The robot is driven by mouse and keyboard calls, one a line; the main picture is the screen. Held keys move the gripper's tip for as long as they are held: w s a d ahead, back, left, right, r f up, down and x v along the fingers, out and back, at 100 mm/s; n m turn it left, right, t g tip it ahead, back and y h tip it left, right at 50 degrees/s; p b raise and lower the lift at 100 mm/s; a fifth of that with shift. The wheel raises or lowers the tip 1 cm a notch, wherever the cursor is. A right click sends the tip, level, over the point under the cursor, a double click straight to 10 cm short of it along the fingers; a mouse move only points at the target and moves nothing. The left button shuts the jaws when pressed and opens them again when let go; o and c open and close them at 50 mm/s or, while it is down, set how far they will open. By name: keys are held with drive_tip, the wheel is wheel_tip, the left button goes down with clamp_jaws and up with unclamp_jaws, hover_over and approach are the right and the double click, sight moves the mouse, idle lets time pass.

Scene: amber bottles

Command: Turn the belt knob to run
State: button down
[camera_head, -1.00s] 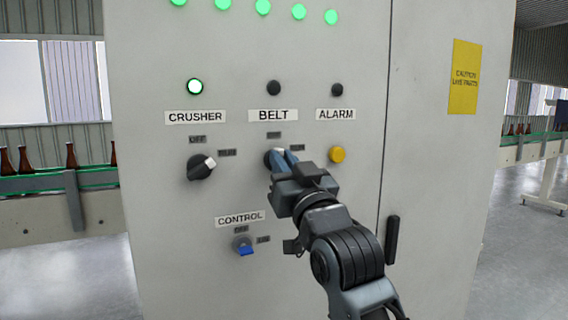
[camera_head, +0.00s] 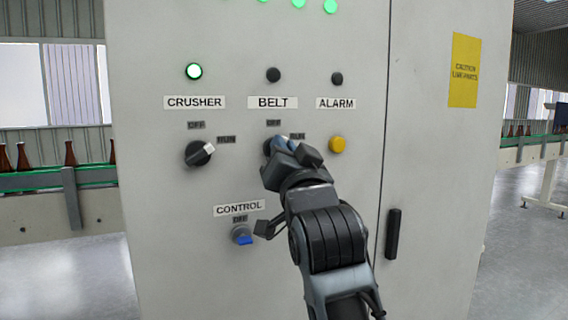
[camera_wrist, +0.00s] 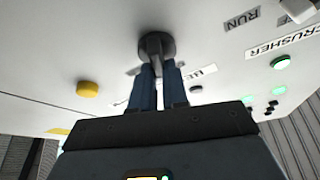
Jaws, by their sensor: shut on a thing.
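The belt knob (camera_head: 268,147) is a dark round knob under the BELT label (camera_head: 272,102), mostly hidden behind my gripper in the head view. My gripper (camera_head: 281,143) is at the knob, with its blue fingers shut on it. In the wrist view, my gripper's two blue fingers (camera_wrist: 158,85) lie on either side of the raised grip of the belt knob (camera_wrist: 156,44). The OFF mark (camera_head: 273,123) is above the knob and the RUN mark (camera_head: 297,136) is to its upper right. The belt lamp (camera_head: 273,75) is dark.
A yellow button (camera_head: 337,144) is close on the right under a dark alarm lamp (camera_head: 337,78). The blue control key switch (camera_head: 242,235) is below, near my wrist.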

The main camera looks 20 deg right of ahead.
drive_tip(key=shift+d+f+m+g+h+b, duration=0.1)
drive_tip(key=shift+m+g+h+b, duration=0.45)
drive_tip(key=shift+m+b, duration=0.75)
drive_tip(key=shift+a+m+g+h+b, duration=0.1)
drive_tip(key=shift+m+g+h+b, duration=0.5)
drive_tip(key=shift+m, duration=1.15)
drive_tip(key=shift+d+f+m+g+h+b, duration=0.1)
drive_tip(key=shift+m+g+h+b, duration=0.4)
drive_tip(key=shift+m+b, duration=0.9)
drive_tip(key=shift+r+m, duration=0.1)
drive_tip(key=shift+m, duration=0.25)
drive_tip(key=c, duration=1.1)
unclamp_jaws()
drive_tip(key=shift+c, duration=0.2)
drive_tip(key=shift+s, duration=0.1)
drive_tip(key=v, duration=0.7)
drive_tip(key=shift+s+b, duration=0.25)
drive_tip(key=shift+b, duration=0.15)
